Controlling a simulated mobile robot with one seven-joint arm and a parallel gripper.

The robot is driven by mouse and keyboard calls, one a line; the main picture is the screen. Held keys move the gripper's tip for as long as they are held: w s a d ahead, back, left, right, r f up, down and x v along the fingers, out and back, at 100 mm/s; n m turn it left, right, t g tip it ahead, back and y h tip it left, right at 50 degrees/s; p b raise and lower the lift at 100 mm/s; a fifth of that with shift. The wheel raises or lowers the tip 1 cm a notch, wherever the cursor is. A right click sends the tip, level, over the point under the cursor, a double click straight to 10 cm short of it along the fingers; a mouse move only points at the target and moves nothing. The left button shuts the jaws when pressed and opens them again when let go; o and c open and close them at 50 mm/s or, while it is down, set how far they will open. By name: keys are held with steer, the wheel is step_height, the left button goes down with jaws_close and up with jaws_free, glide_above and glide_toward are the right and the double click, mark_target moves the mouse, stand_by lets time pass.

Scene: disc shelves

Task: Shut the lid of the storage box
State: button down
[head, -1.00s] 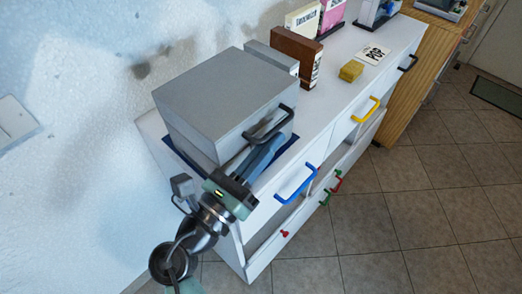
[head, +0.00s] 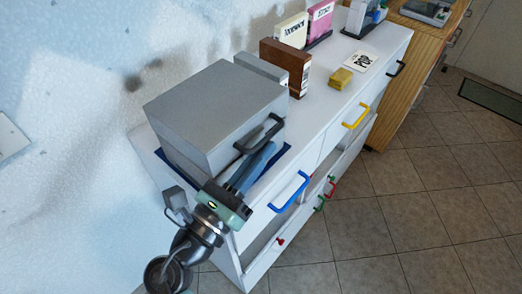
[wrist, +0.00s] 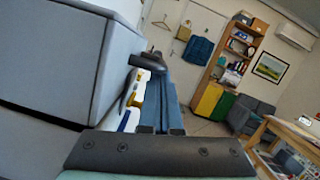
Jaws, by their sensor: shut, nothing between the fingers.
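The storage box (head: 185,160) is a grey box on a dark blue mat at the near end of the white cabinet. Its grey lid (head: 212,103) lies over the top, with a black handle (head: 262,133) on the front. A dark seam runs between lid and box in the wrist view; I cannot tell if the lid is fully flush. My gripper (head: 264,158) is shut and empty, its blue-grey fingers just below and in front of the handle. In the wrist view the fingers (wrist: 168,105) extend beside the lid (wrist: 75,55); contact is unclear.
Behind the box stand a grey block (head: 262,70) and a brown box (head: 287,66). A yellow block (head: 341,78) and a card (head: 361,62) lie farther along the cabinet top. A blue drawer handle (head: 290,192) juts out below my gripper. The tiled floor (head: 400,215) is clear.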

steer(key=shift+r+p, duration=0.3)
steer(key=shift+p, duration=0.1)
